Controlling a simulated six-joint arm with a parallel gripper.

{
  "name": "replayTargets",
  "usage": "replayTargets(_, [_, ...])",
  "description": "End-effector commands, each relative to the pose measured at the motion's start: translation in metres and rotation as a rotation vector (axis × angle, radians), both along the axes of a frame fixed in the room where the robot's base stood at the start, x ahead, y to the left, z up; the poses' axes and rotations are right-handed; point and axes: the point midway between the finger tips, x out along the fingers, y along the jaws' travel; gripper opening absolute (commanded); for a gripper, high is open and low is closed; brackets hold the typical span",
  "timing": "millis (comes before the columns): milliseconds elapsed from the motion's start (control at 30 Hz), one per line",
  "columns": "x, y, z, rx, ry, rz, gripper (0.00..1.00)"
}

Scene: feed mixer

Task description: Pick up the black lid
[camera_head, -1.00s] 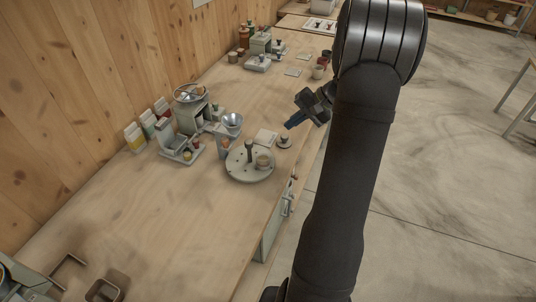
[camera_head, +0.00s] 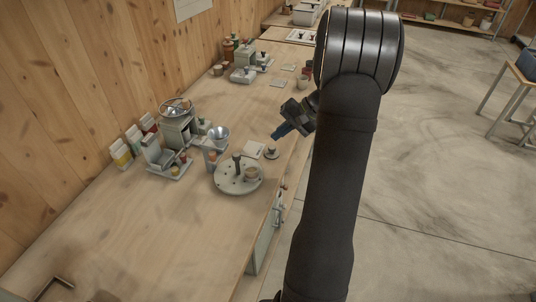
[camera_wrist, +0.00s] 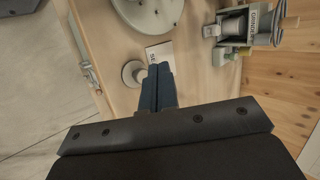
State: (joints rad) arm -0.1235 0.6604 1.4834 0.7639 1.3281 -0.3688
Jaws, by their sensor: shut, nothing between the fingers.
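A small round lid (camera_head: 272,154) with a dark knob lies on the bench, just right of a pale card. It looks like a grey disc (camera_wrist: 134,74) in the wrist view, partly behind my fingers; I cannot clearly make out a black lid. My gripper (camera_head: 275,136) has blue fingertips, is shut and empty, and is just above and beside the lid. In the wrist view the fingertips (camera_wrist: 158,68) are together, right of the disc.
A mixer (camera_head: 176,125) and a metal funnel (camera_head: 218,133) are to the left.

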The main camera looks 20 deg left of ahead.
Motion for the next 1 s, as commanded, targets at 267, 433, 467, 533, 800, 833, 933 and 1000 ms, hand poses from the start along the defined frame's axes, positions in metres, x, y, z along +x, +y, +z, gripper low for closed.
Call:
replayTargets(267, [0.0000, 0.0000, 0.0000, 0.000, 0.000, 0.000, 0.00])
replayTargets(433, [0.0000, 0.0000, 0.0000, 0.000, 0.000, 0.000, 0.00])
replayTargets(467, [0.0000, 0.0000, 0.0000, 0.000, 0.000, 0.000, 0.04])
replayTargets(533, [0.0000, 0.0000, 0.0000, 0.000, 0.000, 0.000, 0.18])
replayTargets(800, [0.0000, 0.0000, 0.0000, 0.000, 0.000, 0.000, 0.50])
replayTargets(833, [0.0000, 0.0000, 0.0000, 0.000, 0.000, 0.000, 0.50])
replayTargets(933, [0.0000, 0.0000, 0.0000, 0.000, 0.000, 0.000, 0.50])
replayTargets(1000, [-0.0001, 0.0004, 0.0004, -0.006, 0.003, -0.003, 0.50])
